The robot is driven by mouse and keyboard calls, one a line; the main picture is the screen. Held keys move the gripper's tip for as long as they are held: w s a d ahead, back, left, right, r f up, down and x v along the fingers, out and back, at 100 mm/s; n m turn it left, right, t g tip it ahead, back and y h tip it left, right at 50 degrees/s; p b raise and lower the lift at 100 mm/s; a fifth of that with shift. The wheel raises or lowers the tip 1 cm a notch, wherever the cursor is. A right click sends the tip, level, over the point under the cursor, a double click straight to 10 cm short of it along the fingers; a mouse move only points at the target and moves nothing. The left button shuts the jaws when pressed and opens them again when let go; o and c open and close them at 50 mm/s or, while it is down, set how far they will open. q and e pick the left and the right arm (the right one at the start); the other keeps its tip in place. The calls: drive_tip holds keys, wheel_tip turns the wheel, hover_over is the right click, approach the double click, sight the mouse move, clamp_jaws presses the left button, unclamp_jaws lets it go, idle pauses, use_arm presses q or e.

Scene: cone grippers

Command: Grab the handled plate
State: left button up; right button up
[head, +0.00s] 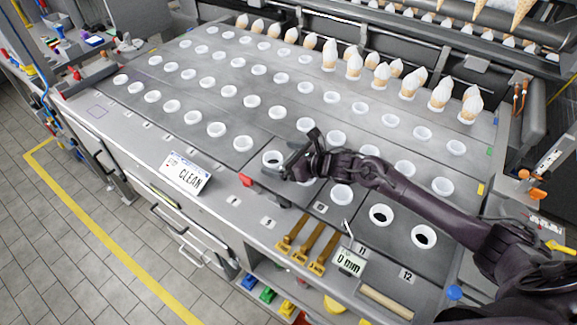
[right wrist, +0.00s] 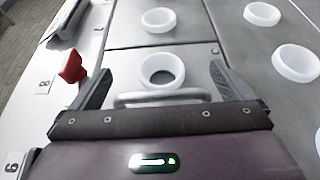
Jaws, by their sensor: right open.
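The handled plate (right wrist: 200,62) shows in the right wrist view as a grey panel with a white ring (right wrist: 162,70) around a dark hole and a metal bar handle (right wrist: 160,97) at its near edge. My right gripper (right wrist: 161,74) is open, with one finger on each side of the handle and ring. I cannot tell whether the fingers touch the plate. In the head view my right gripper (head: 298,157) is just right of the ring (head: 273,159) and partly hides the plate. My left gripper is not in view.
A red piece (right wrist: 71,66) is left of the gripper; it also shows in the head view (head: 245,180). Rows of white rings cover the worktop around the gripper. Filled cones (head: 381,75) line the back. A CLEAN sign (head: 186,174) and yellow-brown tools (head: 308,245) are at the front.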

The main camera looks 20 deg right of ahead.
drive_tip(key=shift+d, duration=0.1)
drive_tip(key=c, duration=1.5)
drive_tip(key=shift+w+r, duration=0.15)
drive_tip(key=shift+c, duration=0.3)
drive_tip(key=shift+r, duration=0.1)
